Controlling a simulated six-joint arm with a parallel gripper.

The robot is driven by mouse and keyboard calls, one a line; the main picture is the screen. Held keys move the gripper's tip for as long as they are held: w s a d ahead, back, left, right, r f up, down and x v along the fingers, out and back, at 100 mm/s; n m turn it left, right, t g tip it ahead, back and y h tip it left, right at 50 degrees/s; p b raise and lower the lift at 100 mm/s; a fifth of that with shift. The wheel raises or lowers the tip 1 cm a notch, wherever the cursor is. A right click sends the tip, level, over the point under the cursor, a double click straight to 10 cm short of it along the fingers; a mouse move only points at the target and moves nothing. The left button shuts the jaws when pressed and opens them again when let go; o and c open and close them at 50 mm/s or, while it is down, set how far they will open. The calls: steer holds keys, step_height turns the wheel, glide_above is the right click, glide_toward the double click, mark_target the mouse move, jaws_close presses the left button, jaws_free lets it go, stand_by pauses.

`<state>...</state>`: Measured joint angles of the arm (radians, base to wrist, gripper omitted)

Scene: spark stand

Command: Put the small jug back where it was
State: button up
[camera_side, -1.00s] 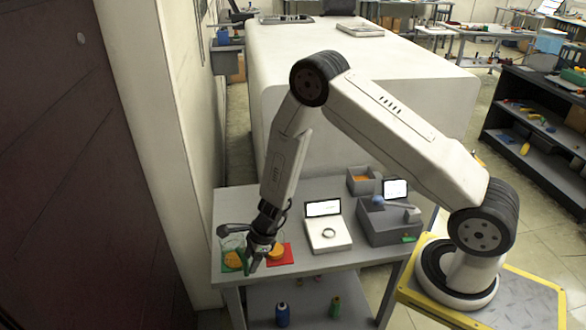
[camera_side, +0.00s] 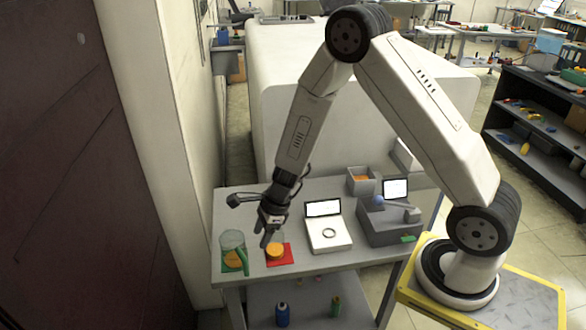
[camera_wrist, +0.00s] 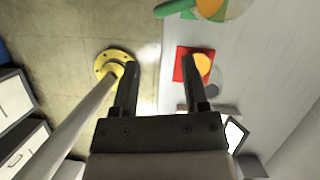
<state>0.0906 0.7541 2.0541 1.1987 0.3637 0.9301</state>
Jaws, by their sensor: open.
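The small jug (camera_side: 232,246) is clear, with a green handle and orange contents, and stands upright on a green mat (camera_side: 222,262) at the table's left end. It is partly cut off at the top of the wrist view (camera_wrist: 208,8). A second clear vessel with orange contents (camera_side: 274,250) stands on a red mat (camera_side: 286,258) to its right; that mat also shows in the wrist view (camera_wrist: 179,66). My gripper (camera_side: 264,238) is open and empty, above and beside the second vessel and apart from the jug's handle. Its two fingers (camera_wrist: 159,65) are spread in the wrist view.
A grey box (camera_side: 385,222) and a small bin with orange pieces (camera_side: 361,181) stand further right. Bottles stand on the lower shelf. The wrist view shows a pale pole with a yellow foot (camera_wrist: 113,62).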

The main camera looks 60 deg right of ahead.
stand_by(0.6)
steer(key=s+d+r+n+h, duration=0.1)
steer(key=s+r+n, duration=0.5)
steer(key=n, duration=0.6)
steer(key=s+d+r+n+h, duration=0.1)
steer(key=s+r+n+h, duration=0.1)
steer(key=s+r+n, duration=0.5)
steer(key=shift+r+n+h, duration=0.3)
steer(key=shift+r+n, duration=0.25)
steer(key=shift+n, duration=2.35)
